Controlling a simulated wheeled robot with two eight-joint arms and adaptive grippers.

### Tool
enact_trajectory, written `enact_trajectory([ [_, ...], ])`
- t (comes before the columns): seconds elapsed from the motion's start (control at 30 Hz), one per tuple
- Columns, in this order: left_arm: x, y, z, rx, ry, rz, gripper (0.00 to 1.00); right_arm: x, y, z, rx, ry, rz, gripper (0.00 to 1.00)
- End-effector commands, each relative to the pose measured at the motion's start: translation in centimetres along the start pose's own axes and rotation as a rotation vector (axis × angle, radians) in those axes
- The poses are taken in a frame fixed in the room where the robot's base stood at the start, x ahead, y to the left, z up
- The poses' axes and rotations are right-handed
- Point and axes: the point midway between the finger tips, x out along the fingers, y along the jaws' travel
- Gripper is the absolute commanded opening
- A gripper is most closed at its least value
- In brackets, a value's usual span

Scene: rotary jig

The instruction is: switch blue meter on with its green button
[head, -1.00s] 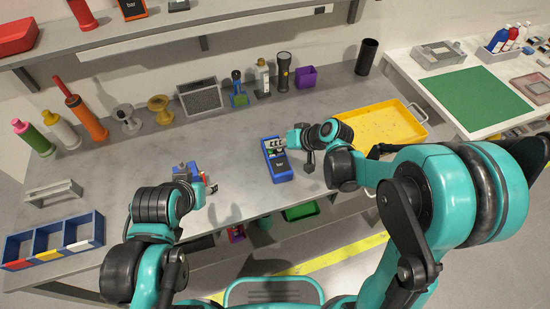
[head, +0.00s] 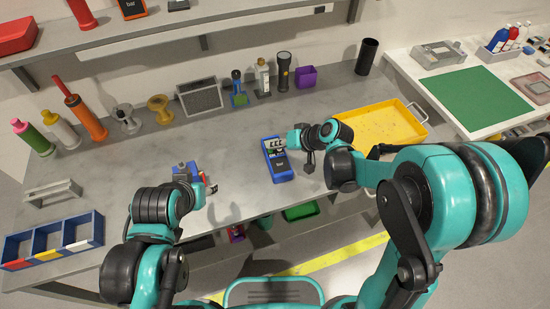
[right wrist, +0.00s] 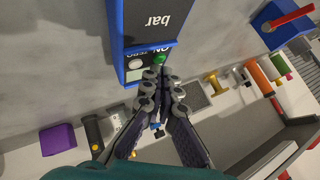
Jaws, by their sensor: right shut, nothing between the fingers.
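The blue meter (head: 283,176) lies on the grey bench in the head view, marked "bar". In the right wrist view the meter (right wrist: 117,40) shows a dark panel with a green button (right wrist: 159,58) and a white button (right wrist: 135,64) side by side. My right gripper (right wrist: 156,74) is shut and empty, its fingertips right at the green button; I cannot tell whether they press it. In the head view it reaches in over the meter's far end, where a pale patch with dark marks is too small to read. My left gripper (head: 211,189) is low over the bench's front left; its opening is unclear.
A small blue device with a red part (head: 186,171) is beside my left gripper. A yellow tray (head: 408,139) lies right of the meter. Spools, bottles, a flashlight (head: 283,72) and a purple box (head: 306,76) line the back.

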Motion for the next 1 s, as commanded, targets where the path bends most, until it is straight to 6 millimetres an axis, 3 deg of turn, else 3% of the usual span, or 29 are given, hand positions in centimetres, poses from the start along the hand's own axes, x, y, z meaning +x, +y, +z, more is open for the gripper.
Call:
enact_trajectory([
  [1.0, -0.09, 0.0, -0.06, 0.0, 0.0, 0.0, 0.44, -0.28, -0.21, -0.19, 0.0, 0.0, 0.0, 0.0],
])
